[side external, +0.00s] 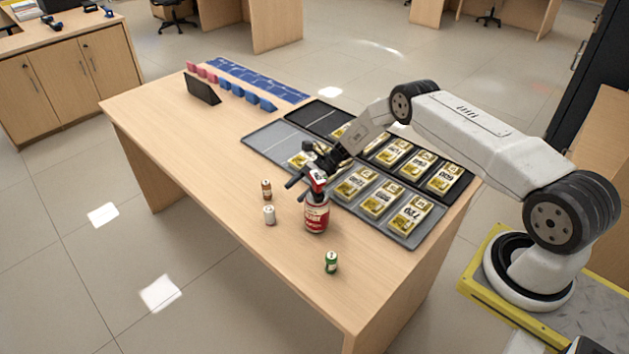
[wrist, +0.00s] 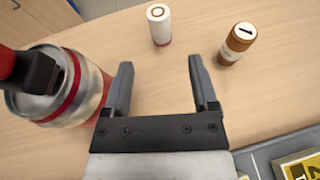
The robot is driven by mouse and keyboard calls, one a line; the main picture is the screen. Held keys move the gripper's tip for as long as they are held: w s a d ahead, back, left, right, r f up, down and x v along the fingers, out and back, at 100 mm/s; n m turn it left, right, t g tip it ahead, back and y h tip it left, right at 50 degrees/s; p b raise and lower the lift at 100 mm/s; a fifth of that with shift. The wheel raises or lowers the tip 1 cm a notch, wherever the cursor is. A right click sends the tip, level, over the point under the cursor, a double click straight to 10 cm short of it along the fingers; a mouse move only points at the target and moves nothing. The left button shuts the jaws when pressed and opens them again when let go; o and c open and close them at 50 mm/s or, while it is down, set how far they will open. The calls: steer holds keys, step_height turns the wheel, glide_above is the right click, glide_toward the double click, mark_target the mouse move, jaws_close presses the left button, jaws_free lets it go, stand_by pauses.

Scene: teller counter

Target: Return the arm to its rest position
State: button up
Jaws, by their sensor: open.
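My gripper (side external: 303,170) is over the wooden counter (side external: 215,165), and my arm reaches out to it from the base at the right. In the wrist view my gripper (wrist: 160,66) has its two fingers apart with only bare wood between them.
A white cylinder (side external: 269,214), a brown one (side external: 266,189) and a green one (side external: 331,262) stand on the counter. Grey trays (side external: 266,143) hold gold numbered packs (side external: 410,215). A dark tablet stand (side external: 203,89) and a blue panel strip (side external: 262,82) are at the back. The counter's left front is clear.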

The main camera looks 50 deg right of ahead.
mark_target(316, 171)
steer(key=shift+r, duration=0.15)
steer(key=shift+s+d+r+n+g+h, duration=0.1)
steer(key=shift+d+r+n+g+h, duration=0.1)
steer(key=shift+r+n+h, duration=0.35)
steer(key=shift+d+r+n+g+h, duration=0.1)
steer(key=shift+r+n+g+h, duration=0.1)
steer(key=shift+r+n+h, duration=0.3)
steer(key=s+r+n+h, duration=0.2)
steer(key=r+n, duration=0.1)
steer(key=s+r+n+h, duration=0.2)
steer(key=r+n, duration=0.1)
steer(key=r, duration=0.1)
steer(key=s+r+n+g+h, duration=0.1)
steer(key=s+r+n+h, duration=0.1)
steer(key=r+n, duration=0.2)
steer(key=shift+s+d+r+h, duration=0.2)
steer(key=shift+s+d+h, duration=0.1)
steer(key=shift+h, duration=0.05)
steer(key=s+a+r+n+t+h, duration=0.1)
steer(key=s+a+r+n+h, duration=0.1)
steer(key=s, duration=0.7)
steer(key=s+a+r+n+h, duration=0.2)
steer(key=s+r+n, duration=0.3)
steer(key=s, duration=0.5)
steer(key=shift+s+a+n+t, duration=0.15)
steer(key=shift+a+n+t, duration=0.1)
steer(key=shift+n+t, duration=0.25)
